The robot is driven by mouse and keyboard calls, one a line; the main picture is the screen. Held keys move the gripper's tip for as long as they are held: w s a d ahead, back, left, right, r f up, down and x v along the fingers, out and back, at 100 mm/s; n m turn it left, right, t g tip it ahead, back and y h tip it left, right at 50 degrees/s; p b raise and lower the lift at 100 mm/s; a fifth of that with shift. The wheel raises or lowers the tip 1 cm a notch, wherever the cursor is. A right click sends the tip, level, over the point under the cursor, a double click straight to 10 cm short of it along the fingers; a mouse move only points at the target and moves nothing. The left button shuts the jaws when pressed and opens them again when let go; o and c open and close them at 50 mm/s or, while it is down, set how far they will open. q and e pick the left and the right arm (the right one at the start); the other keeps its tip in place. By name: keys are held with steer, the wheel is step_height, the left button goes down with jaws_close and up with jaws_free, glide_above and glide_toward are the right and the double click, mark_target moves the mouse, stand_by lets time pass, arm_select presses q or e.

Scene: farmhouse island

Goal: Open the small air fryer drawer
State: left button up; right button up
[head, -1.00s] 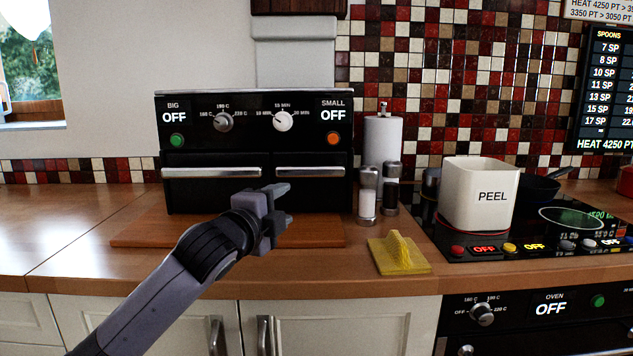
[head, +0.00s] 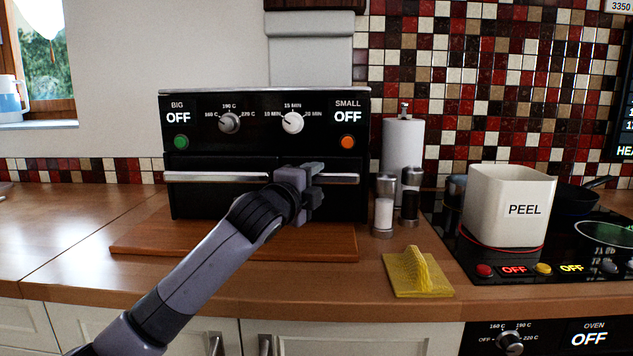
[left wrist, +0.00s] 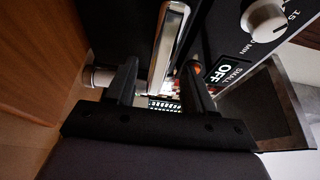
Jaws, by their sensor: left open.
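The black air fryer (head: 264,105) stands on a wooden board, its SMALL side on the right with an orange button and OFF display. The small drawer (head: 345,203) looks closed, its silver handle (head: 345,180) level with the big drawer's handle (head: 215,177). My left gripper (head: 318,182) is in front of the small drawer, covering the left part of its handle. In the left wrist view, the handle (left wrist: 168,45) runs between the two spread fingers of the open gripper (left wrist: 161,80). Whether either finger touches it is unclear. My right gripper is not in view.
Salt and pepper shakers (head: 384,208) and a paper roll (head: 403,150) stand right of the air fryer.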

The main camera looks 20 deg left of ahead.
arm_select(q)
steer(key=shift+w+d, duration=0.1)
steer(key=shift+w, duration=0.7)
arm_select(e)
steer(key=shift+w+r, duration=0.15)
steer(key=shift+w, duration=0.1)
arm_select(q)
steer(key=shift+c, duration=0.3)
jaws_close()
